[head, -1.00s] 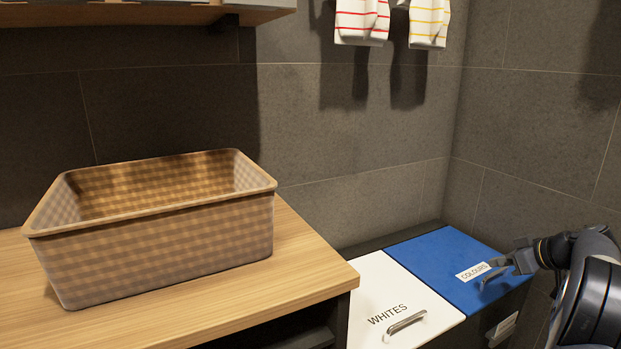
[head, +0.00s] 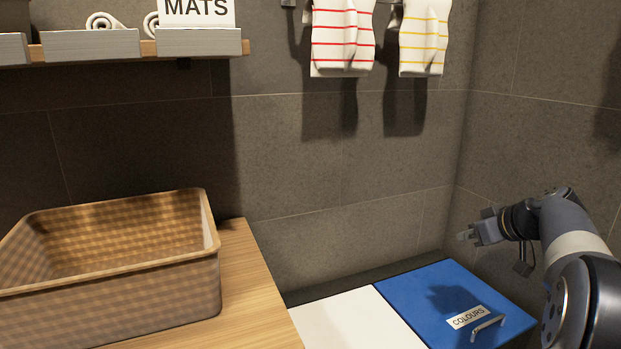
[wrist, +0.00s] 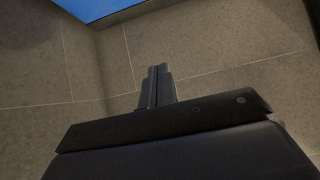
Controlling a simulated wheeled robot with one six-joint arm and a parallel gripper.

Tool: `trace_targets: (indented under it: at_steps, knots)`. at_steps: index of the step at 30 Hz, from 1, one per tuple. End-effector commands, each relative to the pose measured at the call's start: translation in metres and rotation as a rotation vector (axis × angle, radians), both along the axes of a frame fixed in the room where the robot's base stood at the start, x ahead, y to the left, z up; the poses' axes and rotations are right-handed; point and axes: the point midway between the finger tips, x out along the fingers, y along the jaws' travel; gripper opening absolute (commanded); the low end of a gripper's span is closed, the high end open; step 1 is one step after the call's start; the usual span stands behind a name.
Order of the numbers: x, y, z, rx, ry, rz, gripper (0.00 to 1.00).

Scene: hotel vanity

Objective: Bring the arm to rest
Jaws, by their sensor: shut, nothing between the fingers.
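My gripper (head: 468,237) is in the air at the right of the head view, above the blue lid marked COLOURS (head: 418,290). It points left and is clear of the lid and its handle (head: 487,327). In the wrist view its fingers (wrist: 156,86) are together with nothing between them. My arm comes in from the right edge of the head view.
A checked basket (head: 110,290) stands on the wooden counter (head: 250,290) at the left. A white lid (head: 350,322) lies beside the blue one. Striped towels (head: 342,40) hang on the tiled wall. A shelf (head: 140,52) holds rolled mats.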

Motion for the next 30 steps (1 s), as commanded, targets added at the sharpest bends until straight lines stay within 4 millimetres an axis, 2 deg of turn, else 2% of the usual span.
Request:
trace_targets:
  at_steps: [1, 9, 30]
  knots:
    - [0.004, 0.005, 0.009, 0.000, 0.000, 0.004, 0.00]
    - [0.022, 0.017, 0.026, 0.001, 0.000, 0.002, 0.00]
    - [0.066, 0.038, 0.054, -0.043, 0.105, 0.003, 0.00]
